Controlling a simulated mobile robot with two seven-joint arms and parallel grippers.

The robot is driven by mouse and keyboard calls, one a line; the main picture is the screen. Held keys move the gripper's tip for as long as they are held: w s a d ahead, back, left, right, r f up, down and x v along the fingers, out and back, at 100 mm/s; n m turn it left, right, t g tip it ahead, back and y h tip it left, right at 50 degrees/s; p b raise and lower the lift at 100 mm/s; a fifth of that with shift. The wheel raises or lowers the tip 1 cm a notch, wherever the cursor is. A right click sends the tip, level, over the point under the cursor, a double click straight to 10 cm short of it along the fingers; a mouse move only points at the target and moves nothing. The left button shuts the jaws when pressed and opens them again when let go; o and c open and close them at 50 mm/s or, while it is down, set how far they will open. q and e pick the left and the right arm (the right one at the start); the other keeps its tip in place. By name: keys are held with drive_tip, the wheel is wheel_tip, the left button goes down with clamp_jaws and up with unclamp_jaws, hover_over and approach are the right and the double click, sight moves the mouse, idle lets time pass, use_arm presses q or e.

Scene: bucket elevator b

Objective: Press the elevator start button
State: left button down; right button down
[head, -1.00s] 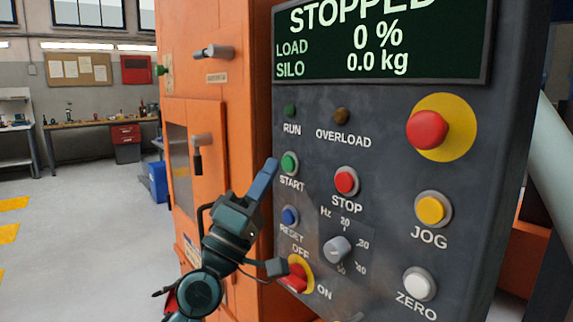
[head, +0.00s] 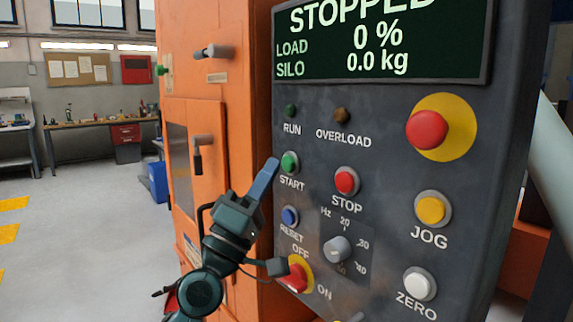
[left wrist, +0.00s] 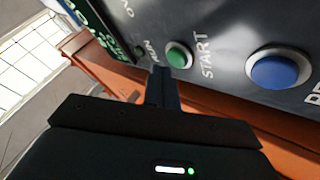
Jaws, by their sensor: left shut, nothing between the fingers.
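The green START button (head: 289,163) sits on the dark control panel (head: 385,190), below the RUN lamp. It also shows in the left wrist view (left wrist: 178,55), with the START label beside it. My left gripper (head: 272,166) is shut and empty. Its blue fingertips are just left of the START button in the head view. In the left wrist view the fingertips (left wrist: 161,76) end beside the button, near its lower left edge. I cannot tell whether they touch the panel. The display (head: 380,45) reads STOPPED, load 0 %, silo 0.0 kg. My right gripper is not in view.
The red STOP button (head: 346,181) and blue RESET button (head: 290,216) are close to START. A red emergency button (head: 427,130), yellow JOG (head: 430,209), white ZERO (head: 419,284) and a red OFF/ON switch (head: 295,277) share the panel. Orange machine housing (head: 235,120) stands left of it.

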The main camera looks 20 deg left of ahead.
use_arm(q)
drive_tip(key=shift+w+d, duration=0.2)
drive_tip(key=shift+w, duration=0.15)
drive_tip(key=shift+w+d, duration=0.2)
drive_tip(key=shift+w, duration=0.15)
idle(0.6)
drive_tip(key=shift+s, duration=0.1)
drive_tip(key=shift+s+a, duration=0.35)
drive_tip(key=shift+s, duration=0.3)
drive_tip(key=shift+a, duration=0.1)
drive_tip(key=shift+s+a, duration=0.4)
drive_tip(key=shift+s, duration=0.3)
drive_tip(key=shift+s+a, duration=0.4)
drive_tip(key=shift+s, duration=0.35)
drive_tip(key=shift+s+a, duration=0.4)
drive_tip(key=shift+s, duration=0.3)
